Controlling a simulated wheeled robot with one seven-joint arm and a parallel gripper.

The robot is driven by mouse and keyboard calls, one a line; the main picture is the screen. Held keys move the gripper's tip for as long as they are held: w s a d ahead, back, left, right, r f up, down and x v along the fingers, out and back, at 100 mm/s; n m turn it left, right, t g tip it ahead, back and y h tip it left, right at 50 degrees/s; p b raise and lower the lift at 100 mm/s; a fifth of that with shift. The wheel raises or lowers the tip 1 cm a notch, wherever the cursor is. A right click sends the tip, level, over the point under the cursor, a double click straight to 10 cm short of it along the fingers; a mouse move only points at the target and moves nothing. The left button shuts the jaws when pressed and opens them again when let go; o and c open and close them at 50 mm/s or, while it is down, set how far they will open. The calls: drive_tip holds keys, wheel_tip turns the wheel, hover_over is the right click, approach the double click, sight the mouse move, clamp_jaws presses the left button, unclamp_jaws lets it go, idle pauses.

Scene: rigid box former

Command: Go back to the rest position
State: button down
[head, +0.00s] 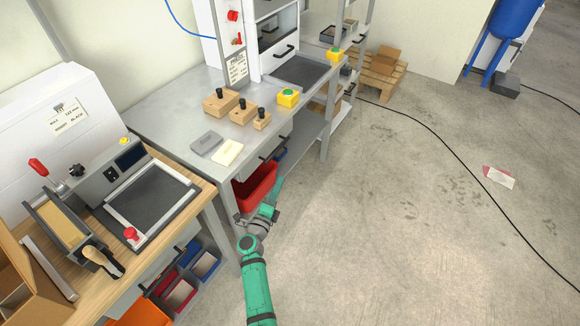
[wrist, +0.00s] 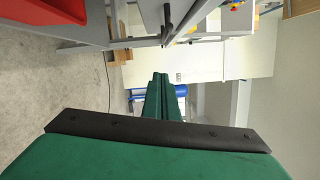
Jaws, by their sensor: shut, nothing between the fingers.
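My green arm rises from the bottom of the head view. My gripper (head: 279,184) is at its far end, in front of the grey metal bench and just right of the red bin (head: 258,188) under it. In the wrist view my gripper (wrist: 161,76) has its two green fingers together with nothing between them. The fingers point out over free space, away from the floor.
A wooden bench (head: 197,196) with a press frame stands left. The concrete floor right is open, crossed by a black cable (head: 450,148).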

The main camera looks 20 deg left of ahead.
drive_tip(key=s+d+n, duration=1)
drive_tip(key=s+d, duration=1.2)
drive_tip(key=s+d+r+n+g, duration=0.1)
drive_tip(key=s+d+r+n, duration=0.1)
drive_tip(key=s, duration=0.5)
drive_tip(key=s+d+r+n+g, duration=0.1)
drive_tip(key=s+d+r+n, duration=0.2)
drive_tip(key=s, duration=0.5)
drive_tip(key=s+d+r+n+g+h, duration=0.1)
drive_tip(key=s+d+r+n, duration=0.1)
drive_tip(key=s+r+n, duration=0.2)
drive_tip(key=s+r, duration=0.2)
drive_tip(key=s, duration=0.2)
drive_tip(key=shift+d+r+n, duration=0.15)
drive_tip(key=shift+r+n, duration=0.1)
drive_tip(key=shift+n, duration=0.15)
drive_tip(key=shift+s, duration=0.1)
